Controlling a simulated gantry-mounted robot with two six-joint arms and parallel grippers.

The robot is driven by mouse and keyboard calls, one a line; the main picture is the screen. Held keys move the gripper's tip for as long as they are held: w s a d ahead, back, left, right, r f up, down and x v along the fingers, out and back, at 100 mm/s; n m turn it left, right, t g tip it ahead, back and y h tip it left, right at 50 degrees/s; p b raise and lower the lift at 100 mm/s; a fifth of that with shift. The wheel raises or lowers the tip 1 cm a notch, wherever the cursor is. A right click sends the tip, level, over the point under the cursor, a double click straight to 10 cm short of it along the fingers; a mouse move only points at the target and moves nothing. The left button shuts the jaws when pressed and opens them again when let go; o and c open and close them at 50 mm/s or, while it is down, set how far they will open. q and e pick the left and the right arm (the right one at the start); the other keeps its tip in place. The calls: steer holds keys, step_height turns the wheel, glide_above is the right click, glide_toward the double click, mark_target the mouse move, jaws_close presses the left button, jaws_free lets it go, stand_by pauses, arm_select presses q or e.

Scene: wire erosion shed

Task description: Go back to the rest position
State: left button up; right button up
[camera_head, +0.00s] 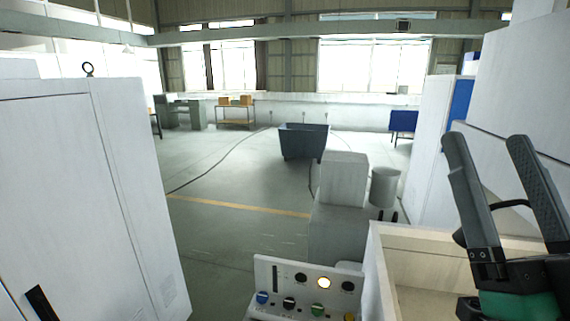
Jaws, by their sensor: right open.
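My right gripper (486,140) is at the right side of the head view, with its two dark fingers pointing up and spread apart. It is open and nothing is between the fingers. Its green and black body is low at the right edge, in front of a pale open-topped box or tray (400,240). My left gripper is not in view.
A control panel (262,275) with coloured knobs and a lit yellow lamp stands at the bottom centre. White cabinets (60,190) fill the left, and white machine housing (435,130) stands right. A dark bin (303,143) stands on open floor behind.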

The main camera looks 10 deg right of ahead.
steer(key=s+a+r+n+y, duration=0.2)
steer(key=s+a+n+y, duration=0.15)
steer(key=a+y, duration=0.2)
step_height(320, 180, up, 14)
steer(key=p, duration=1.5)
steer(key=shift+d, duration=0.15)
steer(key=shift+m, duration=0.25)
